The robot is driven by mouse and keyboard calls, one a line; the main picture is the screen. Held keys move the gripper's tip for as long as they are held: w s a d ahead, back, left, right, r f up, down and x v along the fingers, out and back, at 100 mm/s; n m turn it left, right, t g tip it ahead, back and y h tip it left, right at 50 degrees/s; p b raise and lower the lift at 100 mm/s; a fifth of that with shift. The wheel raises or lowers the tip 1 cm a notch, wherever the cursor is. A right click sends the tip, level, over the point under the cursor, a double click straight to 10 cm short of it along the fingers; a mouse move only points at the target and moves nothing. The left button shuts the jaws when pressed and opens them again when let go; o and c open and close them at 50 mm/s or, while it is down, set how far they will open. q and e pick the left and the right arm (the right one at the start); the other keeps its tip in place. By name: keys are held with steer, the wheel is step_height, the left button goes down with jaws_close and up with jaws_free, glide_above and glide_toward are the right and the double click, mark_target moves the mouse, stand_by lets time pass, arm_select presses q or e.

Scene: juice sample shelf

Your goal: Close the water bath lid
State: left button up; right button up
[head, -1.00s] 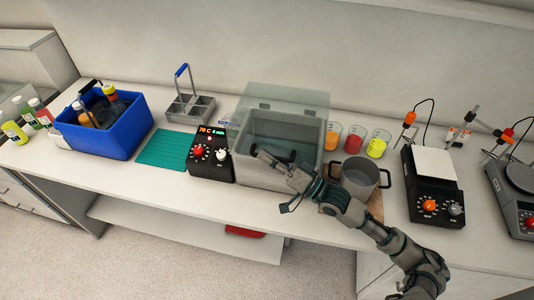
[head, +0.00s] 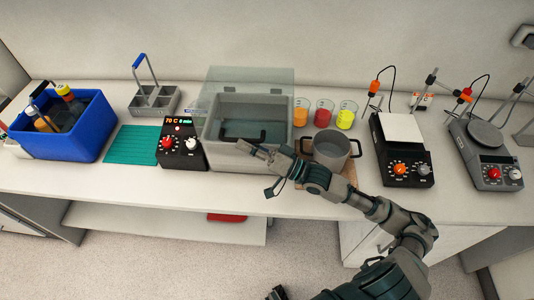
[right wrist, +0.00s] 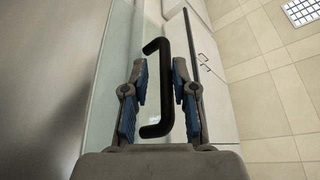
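The grey water bath (head: 232,158) stands mid-bench. Its clear lid (head: 250,76) shows as a see-through pane at the back and over the bath; its exact tilt is hard to tell. A black handle (head: 240,134) shows at the bath's front, partly behind my right gripper (head: 248,147). In the right wrist view the black handle (right wrist: 165,88) lies between the two blue-padded fingers of my right gripper (right wrist: 160,85). The fingers are open, one on each side, with gaps visible.
A control unit (head: 181,150) adjoins the bath on the left. A pot (head: 331,150) stands close on the right, under my right forearm, with beakers (head: 324,112) behind. A green mat (head: 131,146), blue bin (head: 62,142) and hotplate (head: 403,165) stand farther out.

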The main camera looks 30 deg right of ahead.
steer(key=v, duration=0.9)
steer(key=shift+s+d+f, duration=0.15)
steer(key=shift+s+f, duration=0.05)
steer(key=shift+f, duration=0.1)
steer(key=shift+d, duration=0.15)
